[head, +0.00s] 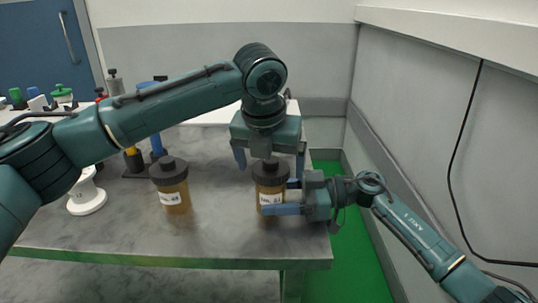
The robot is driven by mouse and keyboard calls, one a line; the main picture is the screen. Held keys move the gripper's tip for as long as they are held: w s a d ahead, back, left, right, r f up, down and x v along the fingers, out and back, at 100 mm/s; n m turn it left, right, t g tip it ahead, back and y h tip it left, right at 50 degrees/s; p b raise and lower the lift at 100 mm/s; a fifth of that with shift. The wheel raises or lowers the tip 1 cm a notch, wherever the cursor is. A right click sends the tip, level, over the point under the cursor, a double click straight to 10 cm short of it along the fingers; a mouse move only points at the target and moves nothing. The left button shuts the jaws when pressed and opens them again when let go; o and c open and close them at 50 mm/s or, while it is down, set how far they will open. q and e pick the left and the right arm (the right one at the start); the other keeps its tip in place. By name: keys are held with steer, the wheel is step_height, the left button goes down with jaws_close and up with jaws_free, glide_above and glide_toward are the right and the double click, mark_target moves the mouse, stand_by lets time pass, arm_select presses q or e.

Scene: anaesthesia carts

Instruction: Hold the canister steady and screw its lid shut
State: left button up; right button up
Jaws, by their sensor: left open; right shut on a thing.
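An amber canister (269,198) with a white label stands upright near the right end of the grey table. A dark lid (271,171) with a knob sits on its top; whether it is threaded tight I cannot tell. My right gripper (280,197) comes in from the right and is shut on the canister's body. My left gripper (270,165) points down from above, open, with its fingers apart on either side of the lid. A second amber canister (173,196) with a dark lid stands to the left, apart from both grippers.
A white spool-like object (87,194) stands at the table's left. Bottles with blue (157,146) and yellow (133,159) parts stand behind the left arm. The grey table (130,236) is clear in front of the canisters. A wall (440,150) is close on the right.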

arm_select(q)
steer(key=c, duration=1.1)
steer(key=shift+o, duration=0.2)
steer(key=shift+a+m+h, duration=0.1)
steer(key=shift+m+h, duration=0.3)
steer(key=shift+m, duration=1.1)
steer(key=m, duration=0.2)
steer(key=shift+m+g+h, duration=0.4)
steer(key=o, duration=0.8)
steer(key=shift+c, duration=0.2)
steer(key=shift+n+t+y, duration=0.3)
steer(key=shift+n+y, duration=0.1)
steer(key=shift+n, duration=1)
